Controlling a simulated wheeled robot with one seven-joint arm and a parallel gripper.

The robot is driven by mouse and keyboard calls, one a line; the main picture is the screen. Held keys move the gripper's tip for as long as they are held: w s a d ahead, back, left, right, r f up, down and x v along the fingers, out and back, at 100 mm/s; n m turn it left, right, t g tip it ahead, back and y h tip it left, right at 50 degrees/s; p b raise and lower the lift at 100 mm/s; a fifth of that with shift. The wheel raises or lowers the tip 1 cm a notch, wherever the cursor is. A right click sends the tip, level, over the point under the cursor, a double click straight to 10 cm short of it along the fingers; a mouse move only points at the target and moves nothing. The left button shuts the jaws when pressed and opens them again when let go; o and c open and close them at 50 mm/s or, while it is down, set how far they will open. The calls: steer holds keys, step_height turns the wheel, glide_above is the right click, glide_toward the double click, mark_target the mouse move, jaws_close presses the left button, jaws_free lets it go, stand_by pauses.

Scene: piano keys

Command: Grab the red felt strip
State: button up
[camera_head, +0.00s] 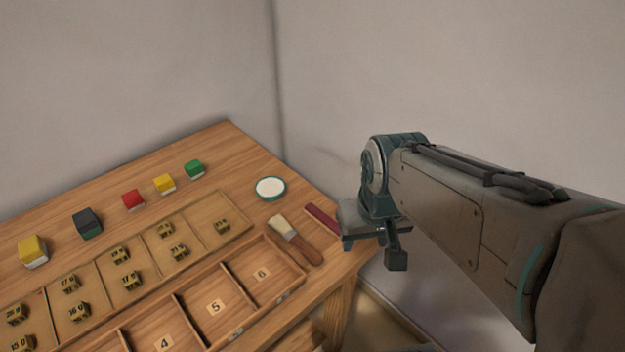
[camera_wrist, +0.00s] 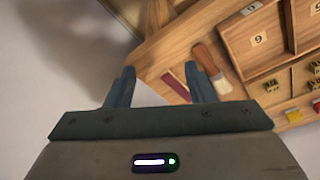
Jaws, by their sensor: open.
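The red felt strip (camera_head: 323,219) lies flat on the wooden table near its right edge, beside the brush. In the head view, my gripper and arm cover its right end. In the wrist view the strip (camera_wrist: 176,84) shows between the fingers, nearer the right finger. My gripper (camera_wrist: 160,78) is open and empty. In the head view my gripper (camera_head: 372,252) is at the table's right edge, to the right of the strip. I cannot tell its exact height above the table.
The brush (camera_head: 292,238) lies just left of the strip. A round white-topped dish (camera_head: 270,188) stands behind it. A compartment tray (camera_head: 303,279) with numbered bays is in front. Several coloured blocks (camera_head: 133,200) and small yellow-black pieces (camera_head: 166,230) are further left. A wall (camera_head: 460,60) stands behind the table.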

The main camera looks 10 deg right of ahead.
steer(key=w+a+r+n+g+p, duration=0.1)
steer(key=w+r+n+p, duration=0.25)
steer(key=w+p, duration=0.45)
steer(key=n+g+p, duration=0.1)
steer(key=n+p, duration=0.3)
steer(key=p, duration=0.1)
glide_above(325, 218)
step_height(325, 218, down, 3)
steer(key=shift+m, duration=0.25)
step_height(325, 218, down, 7)
steer(key=shift+a+f, duration=0.1)
steer(key=shift+f, duration=0.1)
steer(key=shift+f+p, duration=0.6)
steer(key=shift+f, duration=2.2)
steer(key=c, duration=1.1)
